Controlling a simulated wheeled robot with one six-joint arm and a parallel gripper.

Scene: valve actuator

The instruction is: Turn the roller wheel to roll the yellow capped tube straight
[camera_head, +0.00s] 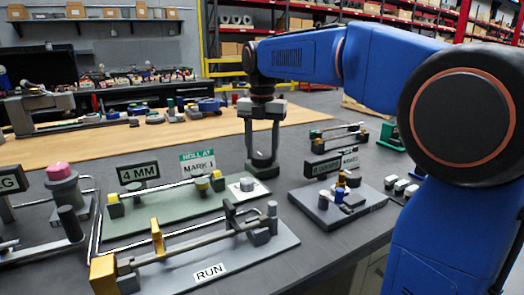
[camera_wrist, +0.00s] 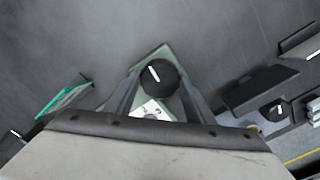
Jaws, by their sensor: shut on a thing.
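My gripper (camera_head: 262,158) reaches straight down at the middle of the bench, its two fingers shut on a dark round wheel. In the wrist view the wheel (camera_wrist: 162,78) shows a white mark line on its top and sits between my fingers. It stands on a small green base (camera_head: 262,171). A white tag (camera_wrist: 152,109) lies beside the wheel. A thin tube with yellow end pieces (camera_head: 217,182) lies along a green plate (camera_head: 160,219) to the left of my gripper. Whether this tube is joined to the wheel cannot be told.
A grey RUN plate (camera_head: 272,250) with a long bar is in front. A "4 MM" sign (camera_head: 138,175) and a green-topped sign (camera_head: 198,162) stand behind the green plate. A grey fixture (camera_head: 330,213) with small knobs is at the right. A pink-topped post (camera_head: 60,180) is at the left.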

